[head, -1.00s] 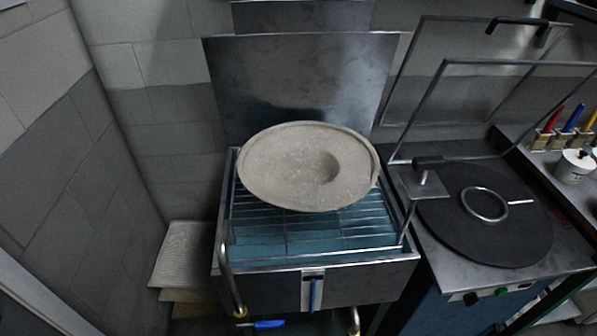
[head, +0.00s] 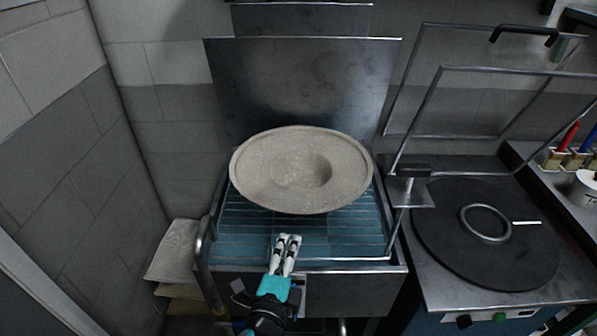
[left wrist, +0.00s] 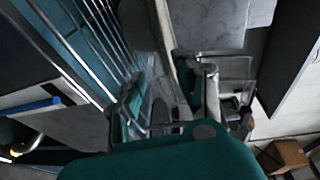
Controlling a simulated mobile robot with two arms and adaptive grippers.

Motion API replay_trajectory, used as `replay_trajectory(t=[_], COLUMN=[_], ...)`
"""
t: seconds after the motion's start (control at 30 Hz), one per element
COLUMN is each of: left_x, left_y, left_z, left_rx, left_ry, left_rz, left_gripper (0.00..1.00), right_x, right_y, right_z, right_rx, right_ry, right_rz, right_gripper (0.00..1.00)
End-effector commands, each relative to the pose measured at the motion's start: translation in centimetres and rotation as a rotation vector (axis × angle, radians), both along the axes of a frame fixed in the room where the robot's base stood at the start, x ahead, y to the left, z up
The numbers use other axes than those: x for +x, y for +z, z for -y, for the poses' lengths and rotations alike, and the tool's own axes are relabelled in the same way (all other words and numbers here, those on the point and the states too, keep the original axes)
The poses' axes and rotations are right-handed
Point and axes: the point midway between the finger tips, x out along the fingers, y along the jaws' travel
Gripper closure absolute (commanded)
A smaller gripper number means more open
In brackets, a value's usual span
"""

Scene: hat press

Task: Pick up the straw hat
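The straw hat (head: 255,175) is pale beige, with a wide oval brim and a round hollow in its middle. It lies over the wire rack (head: 245,225) of the steel steamer box. My left gripper (head: 288,238) is just in front of the hat's near brim, over the rack's front edge. Its two white fingers stand slightly apart with nothing seen held between them. In the left wrist view the fingers of the gripper (left wrist: 168,92) are also apart. A pale strip runs past them there, but I cannot tell whether they touch the hat. My right gripper is not in view.
A steel back plate (head: 300,80) stands behind the hat. To the right is a round dark press plate (head: 450,245) with a ring, below raised metal frames (head: 510,70). A pale stack (head: 175,250) lies at lower left by the wall.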

Motion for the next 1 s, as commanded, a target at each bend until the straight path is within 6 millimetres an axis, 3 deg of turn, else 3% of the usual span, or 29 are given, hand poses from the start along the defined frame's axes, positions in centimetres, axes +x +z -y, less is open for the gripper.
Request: replay_trajectory(t=[0.3, 1.0], left_x=[6.8, 13.9], left_y=[-0.5, -1.8], left_z=[1.4, 2.6], left_rx=[-0.003, -0.004], left_ry=[0.001, 0.002], left_rz=[-0.002, -0.005], left_gripper=[0.66, 0.66], right_x=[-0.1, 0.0], right_y=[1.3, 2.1], right_z=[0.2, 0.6], right_rx=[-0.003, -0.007], right_ry=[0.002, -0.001], right_rz=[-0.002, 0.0], right_gripper=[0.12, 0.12])
